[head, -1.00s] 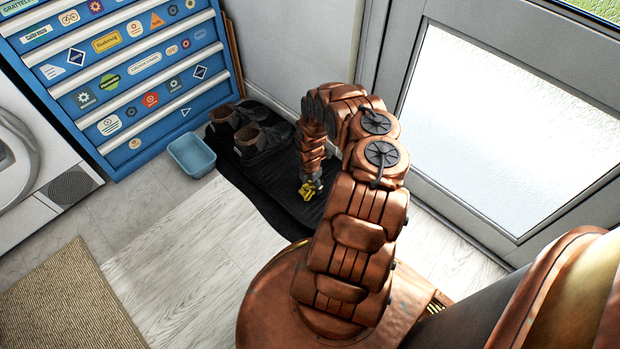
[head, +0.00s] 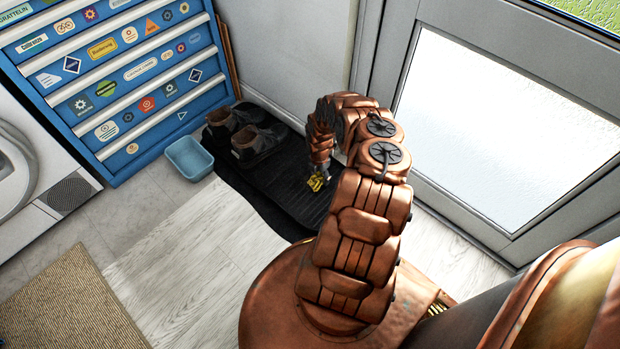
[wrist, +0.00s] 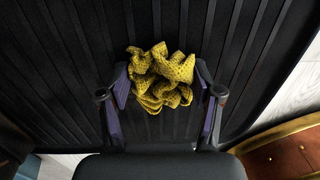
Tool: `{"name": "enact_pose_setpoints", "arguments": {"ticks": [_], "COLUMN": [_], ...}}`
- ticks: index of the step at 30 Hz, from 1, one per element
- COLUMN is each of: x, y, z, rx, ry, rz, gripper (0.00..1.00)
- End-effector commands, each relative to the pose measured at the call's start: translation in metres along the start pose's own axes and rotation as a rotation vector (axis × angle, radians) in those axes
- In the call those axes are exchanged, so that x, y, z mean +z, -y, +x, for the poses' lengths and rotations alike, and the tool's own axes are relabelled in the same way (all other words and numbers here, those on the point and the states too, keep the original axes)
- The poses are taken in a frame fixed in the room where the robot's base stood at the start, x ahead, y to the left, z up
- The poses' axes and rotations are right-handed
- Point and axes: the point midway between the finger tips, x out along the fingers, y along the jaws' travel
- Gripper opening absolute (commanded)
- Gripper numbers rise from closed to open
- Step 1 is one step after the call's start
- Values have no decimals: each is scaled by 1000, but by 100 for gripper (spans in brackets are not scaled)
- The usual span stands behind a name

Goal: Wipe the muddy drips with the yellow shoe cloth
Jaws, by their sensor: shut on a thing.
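The yellow shoe cloth (wrist: 158,77) is a crumpled, textured bundle between the two fingers of my gripper (wrist: 163,92) in the wrist view. My gripper is shut on it, just above the black ribbed boot tray. In the head view the cloth shows as a small yellow patch (head: 317,182) at the end of my arm, over the tray's right part. Much of my gripper is hidden there by my arm. I cannot make out muddy drips in either view.
The black ribbed tray (head: 283,201) lies by the wall, with dark boots (head: 255,141) at its far end. A blue bin (head: 189,158) stands left of it, before the blue toolchest (head: 118,75). A glazed door (head: 500,130) is at right. Pale floor (head: 190,250) is clear.

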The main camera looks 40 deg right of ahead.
Motion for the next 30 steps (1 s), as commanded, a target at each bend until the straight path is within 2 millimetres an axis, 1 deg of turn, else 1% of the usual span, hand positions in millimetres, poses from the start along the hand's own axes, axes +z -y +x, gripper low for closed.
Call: {"name": "enact_pose_setpoints", "arguments": {"ticks": [29,30], "x": [-87,-89], "y": [-5,-5], "z": [0,-4], "rx": [-2,-1], "ry": [-1,0], "rz": [-6,-5], "gripper": [37,37]}}
